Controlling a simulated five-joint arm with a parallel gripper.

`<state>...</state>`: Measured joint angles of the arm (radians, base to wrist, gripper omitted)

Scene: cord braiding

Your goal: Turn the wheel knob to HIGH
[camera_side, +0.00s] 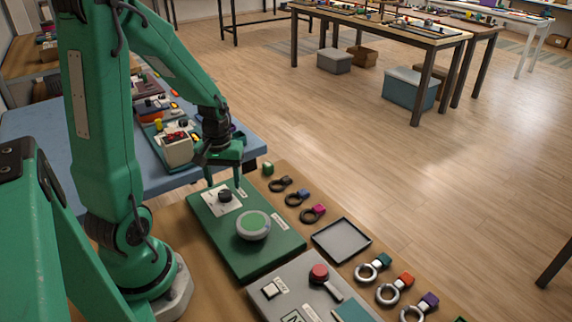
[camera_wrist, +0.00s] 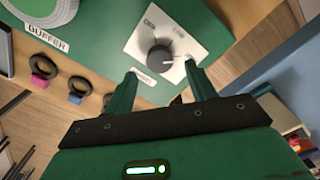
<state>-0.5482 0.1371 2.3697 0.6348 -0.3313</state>
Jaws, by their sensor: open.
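The black knob (camera_wrist: 160,57) sits on a white plate (camera_wrist: 178,25) with small printed labels, on a green panel (camera_wrist: 100,18). A pale pointer line on the knob points toward the right in the wrist view; the labels are too small to read surely. In the side view the knob (camera_side: 225,195) is near the panel's far end, just below my gripper (camera_side: 223,182). In the wrist view my gripper (camera_wrist: 160,70) is open and empty. Its two fingers stand on either side of the knob's near side, and I see no contact.
A round grey-and-green disc (camera_side: 253,225) labelled BUFFER stands on the same panel. Several rings (camera_side: 298,198) with coloured tabs lie to the right, beside a grey tray (camera_side: 342,240). A grey panel with a red button (camera_side: 319,273) is in front.

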